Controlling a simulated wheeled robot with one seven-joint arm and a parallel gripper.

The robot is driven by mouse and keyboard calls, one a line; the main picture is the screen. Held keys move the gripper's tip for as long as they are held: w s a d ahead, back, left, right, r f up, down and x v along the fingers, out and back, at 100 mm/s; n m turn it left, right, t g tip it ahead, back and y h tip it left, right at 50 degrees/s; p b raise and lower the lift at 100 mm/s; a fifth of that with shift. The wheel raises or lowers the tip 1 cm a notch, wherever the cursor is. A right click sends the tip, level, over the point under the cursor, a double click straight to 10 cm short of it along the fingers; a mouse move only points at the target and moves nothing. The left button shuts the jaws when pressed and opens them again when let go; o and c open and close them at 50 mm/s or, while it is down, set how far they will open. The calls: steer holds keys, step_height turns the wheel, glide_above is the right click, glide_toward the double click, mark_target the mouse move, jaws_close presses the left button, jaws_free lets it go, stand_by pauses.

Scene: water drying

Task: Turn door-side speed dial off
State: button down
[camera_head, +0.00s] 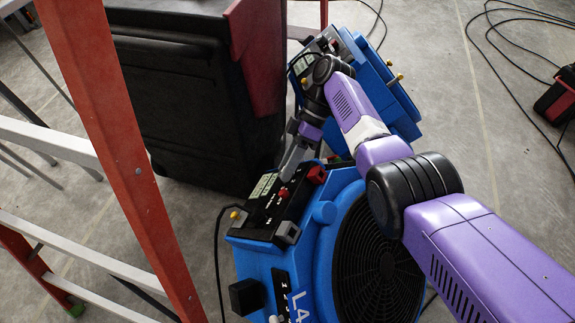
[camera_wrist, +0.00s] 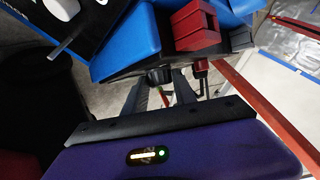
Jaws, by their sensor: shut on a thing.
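A blue air mover (camera_head: 250,262) with a round black grille stands on the floor in the head view. Its dark control panel (camera_head: 262,210) carries labels, a small red knob (camera_head: 283,193) and a red block (camera_head: 317,174). My gripper (camera_head: 288,172) reaches down to the panel's far edge. In the wrist view my gripper (camera_wrist: 160,88) has its two grey fingers on either side of a black dial (camera_wrist: 160,74) under the blue housing and is shut on it. The red knob (camera_wrist: 201,66) shows just right of the fingers. The dial's pointer and setting are hidden.
A second blue machine (camera_head: 400,100) stands behind my arm. A red ladder (camera_head: 125,165) stands close on the left, beside a large black bin (camera_head: 180,105). Cables (camera_head: 485,60) run over the floor at upper right, near a red and black case (camera_head: 556,98).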

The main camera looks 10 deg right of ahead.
steer(key=c, duration=1)
jaws_free()
steer(key=shift+b+v, duration=0.85)
steer(key=shift+v, duration=3)
